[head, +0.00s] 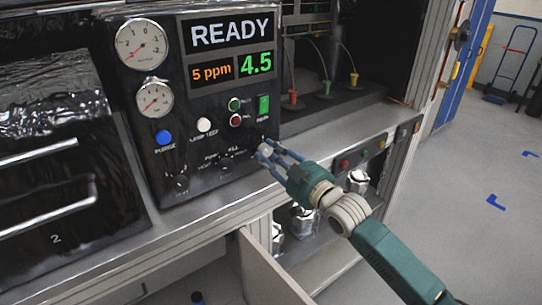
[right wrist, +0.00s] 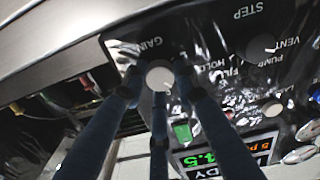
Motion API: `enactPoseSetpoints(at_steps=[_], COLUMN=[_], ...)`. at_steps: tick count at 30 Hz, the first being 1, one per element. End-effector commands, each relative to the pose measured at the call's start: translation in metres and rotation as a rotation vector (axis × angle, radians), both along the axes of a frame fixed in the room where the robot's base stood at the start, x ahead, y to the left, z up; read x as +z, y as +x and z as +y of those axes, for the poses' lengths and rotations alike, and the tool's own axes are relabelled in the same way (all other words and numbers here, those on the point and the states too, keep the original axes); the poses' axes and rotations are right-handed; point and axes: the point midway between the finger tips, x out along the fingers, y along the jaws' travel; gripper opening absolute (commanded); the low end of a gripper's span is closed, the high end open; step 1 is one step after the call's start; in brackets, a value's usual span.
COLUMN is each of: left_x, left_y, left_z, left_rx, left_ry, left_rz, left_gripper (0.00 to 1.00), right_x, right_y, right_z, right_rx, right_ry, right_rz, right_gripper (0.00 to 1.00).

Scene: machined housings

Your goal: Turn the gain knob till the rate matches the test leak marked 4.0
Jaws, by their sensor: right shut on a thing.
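The gain knob (right wrist: 159,76), a round knob with a pale face under the label GAIN, sits at the panel's corner in the right wrist view. My right gripper (head: 270,152) reaches it from the lower right in the head view. Its slim fingers, also seen in the right wrist view (right wrist: 158,88), are closed around the knob. The rate display (head: 256,64) shows 4.5 in green. Beside it, an orange display (head: 212,73) reads 5 ppm, and the screen above (head: 231,33) reads READY. I cannot make out a test leak marked 4.0. My left gripper is out of view.
The black control panel (head: 186,110) carries two round gauges, a blue button (head: 163,137), a white button (head: 204,125) and a green switch (head: 263,105). Coloured fittings (head: 354,79) stand in the bay behind. An open cabinet door (head: 270,268) stands below.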

Motion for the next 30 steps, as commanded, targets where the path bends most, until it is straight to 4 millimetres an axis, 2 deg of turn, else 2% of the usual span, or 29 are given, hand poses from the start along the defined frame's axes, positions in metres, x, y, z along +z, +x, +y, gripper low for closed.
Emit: enactPoseSetpoints(at_steps=[1, 15, 30], left_x=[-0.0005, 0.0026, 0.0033], left_y=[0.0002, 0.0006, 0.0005], left_z=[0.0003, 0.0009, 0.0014], left_rx=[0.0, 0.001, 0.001], left_ry=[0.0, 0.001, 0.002], left_rz=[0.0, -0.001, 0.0], left_gripper=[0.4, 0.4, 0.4], right_x=[-0.008, -0.0086, -0.0098], right_y=[-0.0006, -0.0003, -0.0002], right_z=[-0.0003, -0.0007, -0.0012], right_rx=[0.0, 0.001, 0.001], right_ry=[-0.044, -0.303, -0.369], right_rz=[-0.012, -0.199, -0.245], right_gripper=[0.02, 0.02, 0.02])
